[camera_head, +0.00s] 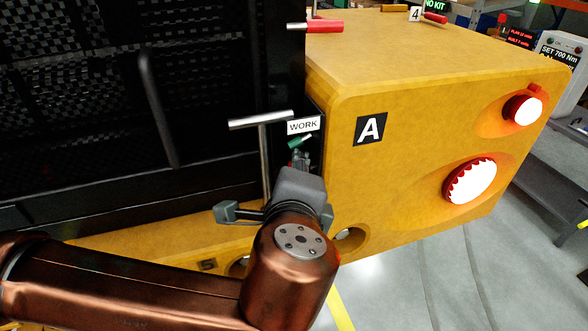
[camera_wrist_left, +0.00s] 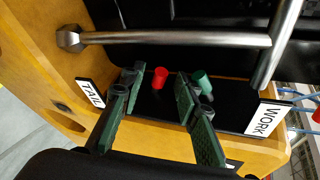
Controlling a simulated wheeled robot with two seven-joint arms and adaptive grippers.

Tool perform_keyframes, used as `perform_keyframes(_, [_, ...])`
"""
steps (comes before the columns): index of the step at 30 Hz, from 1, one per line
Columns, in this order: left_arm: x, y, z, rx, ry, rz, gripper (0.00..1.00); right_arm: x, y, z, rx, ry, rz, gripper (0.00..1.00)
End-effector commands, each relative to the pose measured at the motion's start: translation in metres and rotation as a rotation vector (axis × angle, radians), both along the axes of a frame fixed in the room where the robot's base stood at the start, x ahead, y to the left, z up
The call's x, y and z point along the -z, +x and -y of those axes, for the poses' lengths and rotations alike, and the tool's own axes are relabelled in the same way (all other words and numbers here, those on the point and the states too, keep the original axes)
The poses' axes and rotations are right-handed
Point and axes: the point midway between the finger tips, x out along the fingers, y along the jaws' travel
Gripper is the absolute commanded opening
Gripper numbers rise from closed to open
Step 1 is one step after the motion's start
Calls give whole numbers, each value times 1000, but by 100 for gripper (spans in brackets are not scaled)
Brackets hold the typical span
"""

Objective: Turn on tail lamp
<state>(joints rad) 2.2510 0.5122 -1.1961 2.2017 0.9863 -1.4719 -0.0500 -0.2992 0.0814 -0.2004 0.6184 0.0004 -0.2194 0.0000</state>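In the left wrist view a black switch panel (camera_wrist_left: 145,106) carries a red knob (camera_wrist_left: 160,77) and a green knob (camera_wrist_left: 202,82). A TAIL label (camera_wrist_left: 90,93) is at its left end and a WORK label (camera_wrist_left: 264,119) at its right. My left gripper (camera_wrist_left: 158,88) is open and empty, its fingers on either side of the red knob in the picture; contact cannot be told. In the head view my left gripper (camera_head: 268,212) is below the WORK label (camera_head: 303,125) and the green knob (camera_head: 295,143), and hides most of the panel. My right gripper is out of view.
A metal T-shaped handle (camera_head: 264,150) stands close beside my left gripper, against the black cage (camera_head: 90,90). The yellow carrier body (camera_head: 400,100) has two glowing red-rimmed lamps (camera_head: 470,181) on its right face. Open grey floor (camera_head: 420,270) lies at the lower right.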

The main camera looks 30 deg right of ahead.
Motion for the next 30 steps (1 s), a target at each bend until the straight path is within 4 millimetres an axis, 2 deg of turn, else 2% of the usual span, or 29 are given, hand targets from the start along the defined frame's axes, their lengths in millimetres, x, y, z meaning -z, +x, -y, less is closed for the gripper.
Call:
perform_keyframes(5, [-7, -15, -8, 3, 0, 2, 29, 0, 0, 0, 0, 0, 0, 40])
perform_keyframes(18, [-35, -81, -52, 2, -1, 2, 29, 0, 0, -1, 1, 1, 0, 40])
perform_keyframes(24, [-39, -93, -60, -1, 0, 0, 29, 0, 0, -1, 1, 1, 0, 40])
perform_keyframes(30, [-40, -95, -61, 0, 0, 0, 29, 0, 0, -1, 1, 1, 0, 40])
